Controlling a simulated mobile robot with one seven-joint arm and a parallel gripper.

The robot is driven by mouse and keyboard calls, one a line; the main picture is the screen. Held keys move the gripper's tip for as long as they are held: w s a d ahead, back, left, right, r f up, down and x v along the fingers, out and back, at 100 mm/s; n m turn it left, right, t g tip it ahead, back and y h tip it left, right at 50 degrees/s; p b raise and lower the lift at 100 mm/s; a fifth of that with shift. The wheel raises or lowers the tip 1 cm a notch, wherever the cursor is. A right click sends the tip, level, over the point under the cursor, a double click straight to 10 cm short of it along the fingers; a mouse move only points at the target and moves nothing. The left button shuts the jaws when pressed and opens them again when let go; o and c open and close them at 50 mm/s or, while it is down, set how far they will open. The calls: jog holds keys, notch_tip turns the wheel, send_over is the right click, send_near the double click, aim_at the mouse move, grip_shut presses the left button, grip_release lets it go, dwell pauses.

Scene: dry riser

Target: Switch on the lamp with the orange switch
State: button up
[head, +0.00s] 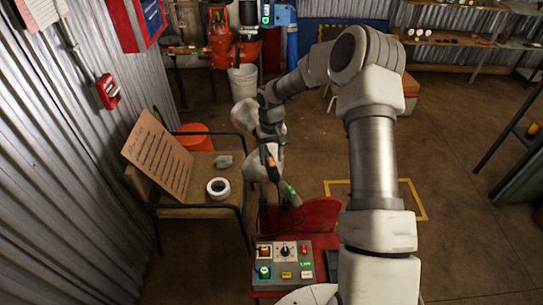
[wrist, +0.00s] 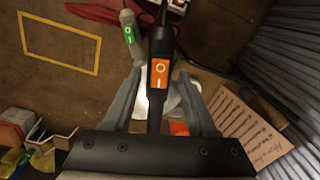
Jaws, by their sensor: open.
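The orange switch (wrist: 160,72) is a rocker marked O and I on a dark in-line body with a cord. It also shows small in the head view (head: 271,161). My gripper (wrist: 159,76) is open, with a finger on each side of the dark body; I cannot tell whether either finger touches it. A similar switch with a green rocker (wrist: 128,33) hangs beside it, left in the wrist view and lower right in the head view (head: 291,191). Pale rounded shapes (head: 245,114) show beside my wrist; I cannot tell whether one is the lamp. Which way the rocker is pressed is unclear.
A control box (head: 284,266) with a knob and several buttons sits on a red surface below. A chair (head: 200,211) at left holds a lettered board (head: 157,152), a white roll (head: 218,188) and a grey lump. The floor at right is mostly open, with a yellow outline.

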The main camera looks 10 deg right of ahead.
grip_shut()
jog(key=shift+w, duration=0.1)
jog(key=shift+w+g+p, duration=0.25)
jog(key=shift+g+p, duration=0.05)
jog(key=shift+g, duration=0.8)
grip_release()
